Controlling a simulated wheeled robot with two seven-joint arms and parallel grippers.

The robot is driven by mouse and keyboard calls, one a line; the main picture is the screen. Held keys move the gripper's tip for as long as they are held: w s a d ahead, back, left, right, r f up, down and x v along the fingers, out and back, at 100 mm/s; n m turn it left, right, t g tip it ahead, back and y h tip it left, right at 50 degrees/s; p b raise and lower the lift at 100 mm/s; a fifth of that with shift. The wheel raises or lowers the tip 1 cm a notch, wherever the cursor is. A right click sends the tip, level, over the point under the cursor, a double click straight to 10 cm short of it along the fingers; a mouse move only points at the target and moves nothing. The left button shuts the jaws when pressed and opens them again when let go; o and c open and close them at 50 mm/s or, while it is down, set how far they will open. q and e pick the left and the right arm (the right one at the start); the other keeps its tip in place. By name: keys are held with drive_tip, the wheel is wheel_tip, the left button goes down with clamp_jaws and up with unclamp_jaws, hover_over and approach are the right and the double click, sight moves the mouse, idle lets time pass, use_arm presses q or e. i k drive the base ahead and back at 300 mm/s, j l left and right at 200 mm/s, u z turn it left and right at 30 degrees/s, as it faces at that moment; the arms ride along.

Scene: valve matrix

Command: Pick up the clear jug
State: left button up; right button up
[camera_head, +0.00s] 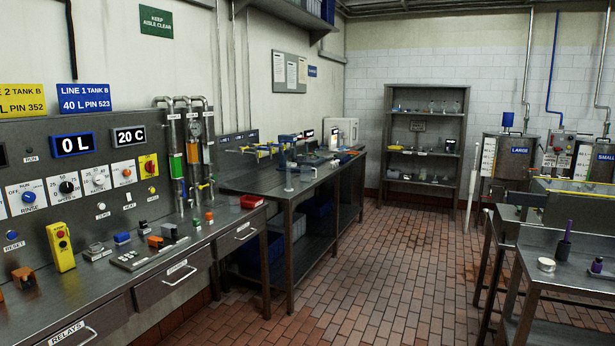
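Small clear glass vessels (431,106) stand on the upper level of the grey shelf unit (467,140) against the back wall, too small to tell whether one is a jug. Several small items also stand on its lower levels. Neither of my grippers shows in the head view.
A control panel (100,135) with a bench of drawers (180,275) fills the left. A cluttered metal workbench (265,182) runs behind it. Metal tables (580,278) and tanks (510,152) stand at right. The brick-tiled floor (390,270) is clear between them, up to the shelf.

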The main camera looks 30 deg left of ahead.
sight(306, 170)
drive_tip(key=i+j+u, duration=0.25)
drive_tip(key=i+u, duration=0.45)
drive_tip(key=i, duration=1.9)
drive_tip(key=i+u, duration=0.1)
drive_tip(key=i, duration=0.65)
drive_tip(key=i+l, duration=0.15)
drive_tip(key=i, duration=0.65)
drive_tip(key=i+l+u, duration=0.1)
drive_tip(key=i+u, duration=0.3)
drive_tip(key=i+l+u, duration=0.25)
drive_tip(key=i+u, duration=0.2)
drive_tip(key=i+l+u, duration=0.8)
drive_tip(key=k+l, duration=0.05)
drive_tip(key=l, duration=0.05)
